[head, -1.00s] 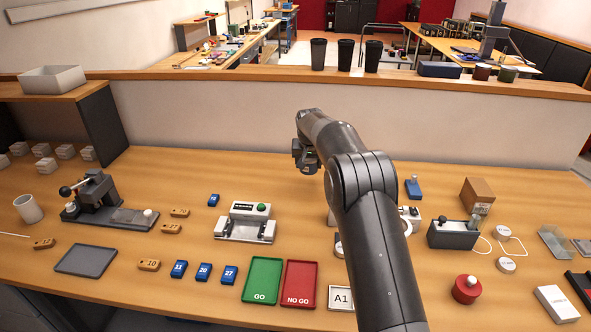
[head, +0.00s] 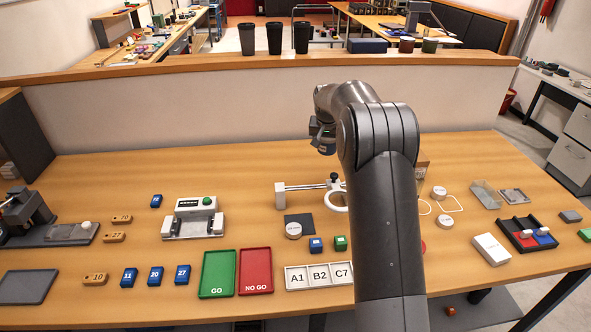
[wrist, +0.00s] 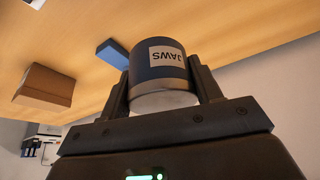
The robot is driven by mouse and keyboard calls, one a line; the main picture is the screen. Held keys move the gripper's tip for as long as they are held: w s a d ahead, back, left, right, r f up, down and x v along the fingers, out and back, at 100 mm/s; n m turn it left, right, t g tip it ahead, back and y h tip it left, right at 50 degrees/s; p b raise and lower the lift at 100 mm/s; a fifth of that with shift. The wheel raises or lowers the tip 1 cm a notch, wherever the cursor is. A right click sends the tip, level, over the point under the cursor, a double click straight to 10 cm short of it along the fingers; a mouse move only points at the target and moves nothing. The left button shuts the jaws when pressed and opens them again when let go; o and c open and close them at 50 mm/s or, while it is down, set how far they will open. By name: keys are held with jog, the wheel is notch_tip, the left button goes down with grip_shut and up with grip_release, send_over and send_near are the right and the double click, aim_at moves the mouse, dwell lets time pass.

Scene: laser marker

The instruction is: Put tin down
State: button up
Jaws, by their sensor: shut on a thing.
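A dark blue-grey round tin (wrist: 151,91) with a white label reading JAWS sits between the two fingers of my gripper (wrist: 162,78) in the wrist view. My gripper is shut on it, with one finger on each side. In the head view my gripper (head: 322,138) is at the end of my arm, raised above the back part of the wooden bench (head: 260,165). The tin is small and partly hidden by the gripper there.
A ring stand (head: 305,187), a dark square mat (head: 299,225) and a pale round tin (head: 293,230) are on the bench below. The bench's back middle is clear.

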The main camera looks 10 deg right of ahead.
jog(key=shift+w+a+f, duration=0.1)
jog(key=shift+a+f, duration=0.05)
jog(key=shift+f, duration=0.15)
send_over(297, 168)
jog(key=s, duration=0.1)
notch_tip(297, 168, down, 6)
jog(key=shift+s+a+f, duration=0.15)
jog(key=shift+a+f, duration=0.1)
jog(key=shift+f, duration=1.9)
jog(key=shift+f, duration=0.2)
jog(key=o, duration=1.1)
jog(key=shift+c, duration=0.2)
